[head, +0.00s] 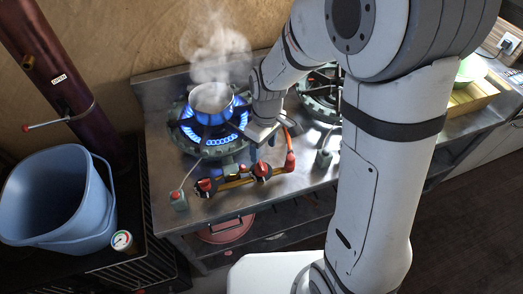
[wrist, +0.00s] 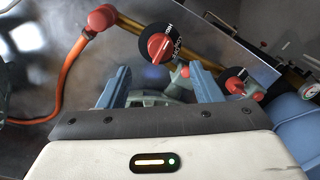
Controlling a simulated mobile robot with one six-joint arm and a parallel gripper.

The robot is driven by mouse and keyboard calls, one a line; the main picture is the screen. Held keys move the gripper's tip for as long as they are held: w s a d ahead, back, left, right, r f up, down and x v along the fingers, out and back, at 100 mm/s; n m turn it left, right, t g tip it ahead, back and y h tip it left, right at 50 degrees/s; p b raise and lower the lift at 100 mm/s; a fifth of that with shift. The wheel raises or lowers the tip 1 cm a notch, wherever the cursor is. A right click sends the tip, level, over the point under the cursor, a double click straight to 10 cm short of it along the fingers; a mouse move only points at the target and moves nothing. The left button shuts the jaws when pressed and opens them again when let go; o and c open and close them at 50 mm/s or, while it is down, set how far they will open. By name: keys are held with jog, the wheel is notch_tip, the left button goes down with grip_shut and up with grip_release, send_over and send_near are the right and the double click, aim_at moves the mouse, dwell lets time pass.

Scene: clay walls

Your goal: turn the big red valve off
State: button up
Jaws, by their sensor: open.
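Two red knobs on round black plates sit on a brass pipe at the stove's front. The right knob (head: 262,170) is the nearer one in the wrist view (wrist: 158,46), just beyond my fingertips. The left knob (head: 206,186) shows at right in the wrist view (wrist: 233,88). I cannot tell for certain which is the big valve. My gripper (wrist: 158,70) is open, its two blue-grey fingers apart with nothing held between them. In the head view my gripper (head: 262,138) hangs behind the right knob, before the lit burner (head: 207,135).
A steaming pot (head: 211,98) stands over blue flames. An orange hose (wrist: 68,72) joins the pipe beside the right knob. A red lever (head: 45,124) sits on the dark pipe at left. A blue bucket (head: 62,197) and a gauge (head: 122,241) stand at left.

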aim_at(261, 164)
jog(key=f, duration=0.8)
jog(key=shift+a+f, duration=0.1)
jog(key=shift+a, duration=0.25)
jog(key=c, duration=1)
